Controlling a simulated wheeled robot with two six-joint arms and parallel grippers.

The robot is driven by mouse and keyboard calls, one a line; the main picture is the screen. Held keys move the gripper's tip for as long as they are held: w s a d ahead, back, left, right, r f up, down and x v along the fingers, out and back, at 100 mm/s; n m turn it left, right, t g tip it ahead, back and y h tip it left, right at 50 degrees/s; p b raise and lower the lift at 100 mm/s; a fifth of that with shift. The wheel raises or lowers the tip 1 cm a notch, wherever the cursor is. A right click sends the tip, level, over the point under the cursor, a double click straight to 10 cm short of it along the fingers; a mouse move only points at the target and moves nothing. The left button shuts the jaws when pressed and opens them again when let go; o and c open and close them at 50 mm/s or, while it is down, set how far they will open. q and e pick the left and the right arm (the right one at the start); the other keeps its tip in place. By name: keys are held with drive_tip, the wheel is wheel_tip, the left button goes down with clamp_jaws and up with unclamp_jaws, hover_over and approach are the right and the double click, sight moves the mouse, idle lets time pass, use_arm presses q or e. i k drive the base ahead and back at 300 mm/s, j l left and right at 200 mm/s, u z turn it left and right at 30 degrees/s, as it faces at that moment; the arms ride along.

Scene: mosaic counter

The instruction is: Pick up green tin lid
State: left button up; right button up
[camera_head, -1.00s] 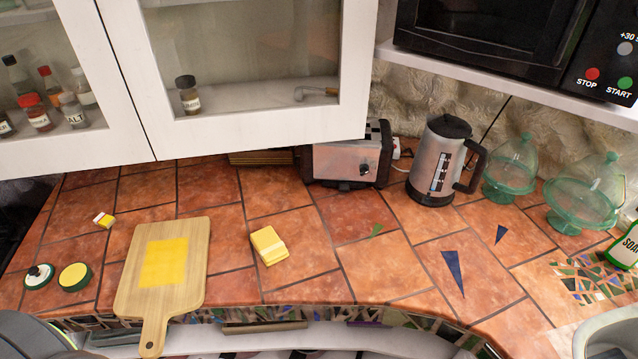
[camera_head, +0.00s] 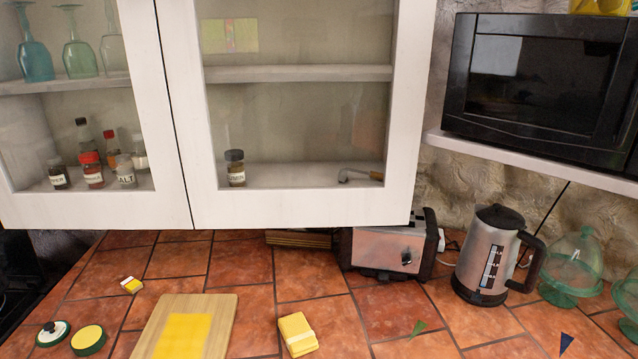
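The green tin lid (camera_head: 52,333) lies on the tiled counter at the lower left. It is a small disc with a white face, a green rim and a dark knob on top. Just right of it sits a round green tin (camera_head: 88,340) with a yellow top or filling. The two are very close; I cannot tell if they touch. Neither of my grippers is in view.
A wooden board (camera_head: 226,320) bearing a yellow sheet lies right of the tin. A small yellow-white block (camera_head: 131,285) and a yellow box (camera_head: 297,334) lie nearby. A toaster (camera_head: 388,250) and kettle (camera_head: 492,256) stand behind, below the white cabinet (camera_head: 300,208) and microwave (camera_head: 540,78).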

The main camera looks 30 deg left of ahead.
sight(53, 333)
drive_tip(key=u, duration=2.35)
